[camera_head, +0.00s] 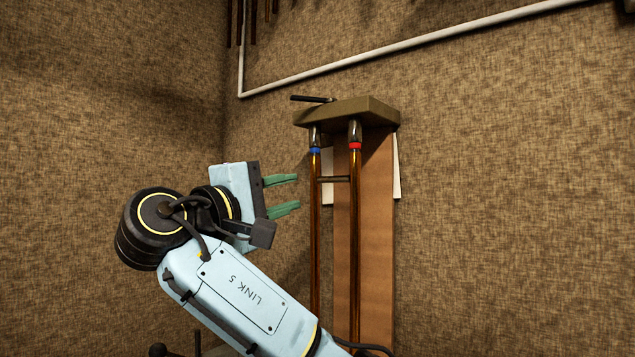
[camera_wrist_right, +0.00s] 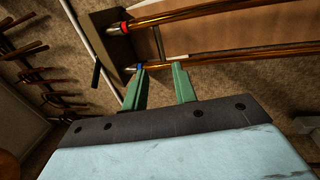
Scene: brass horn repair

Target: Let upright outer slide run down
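The slide hangs upright as two parallel brass tubes (camera_head: 315,230), with a dark cross brace (camera_head: 334,179) near the top. Its upper ends sit in a clamp block (camera_head: 362,111), with a blue band on the left tube and a red band on the right tube. My right gripper (camera_head: 298,193) is open and empty, just left of the left tube, with a gap between. In the right wrist view, the green fingers (camera_wrist_right: 160,72) are apart, with the tubes (camera_wrist_right: 230,60) beyond their tips. The slide's lower end is out of view. My left gripper is not in view.
A tall wooden board (camera_head: 376,240) stands behind the tubes. A dark lever (camera_head: 312,99) sticks out left of the clamp block. A white pipe (camera_head: 420,52) runs along the wall, and dark rods (camera_wrist_right: 30,48) hang on a rack. The space left of the tubes is free above my arm.

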